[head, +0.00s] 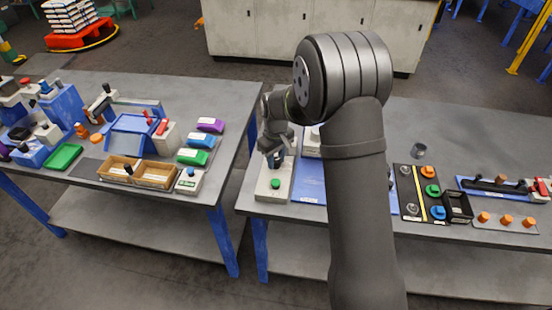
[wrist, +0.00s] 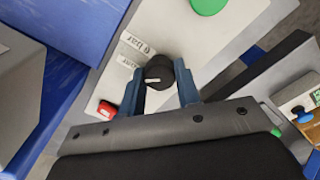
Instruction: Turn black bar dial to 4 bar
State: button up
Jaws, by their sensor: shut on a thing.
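The black bar dial (wrist: 158,72) is a round knob with a white pointer line, set on a pale panel (wrist: 226,36). Printed labels (wrist: 137,44) lie beside it; one seems to read "6 bar", the other is too small to read. My gripper (wrist: 160,84) is shut on the dial, with one blue finger on each side of it. In the head view my gripper (head: 276,157) is at the pale box (head: 264,195) at the left end of the right table, and the dial's face cannot be made out there.
A green button (wrist: 208,4) is on the same panel, and a red part (wrist: 106,110) is close to the left finger. A blue panel (head: 308,185) lies just right of the box. My arm hides the middle of the right table. The left table (head: 228,130) holds several fixtures.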

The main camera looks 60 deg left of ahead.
aim_at(276, 160)
jog(key=o, duration=1)
jog(key=shift+c, duration=0.2)
notch_tip(276, 160, up, 18)
jog(key=shift+f, duration=0.25)
jog(key=shift+f, duration=0.1)
notch_tip(276, 160, down, 17)
jog(key=shift+f, duration=0.15)
dwell(0.6)
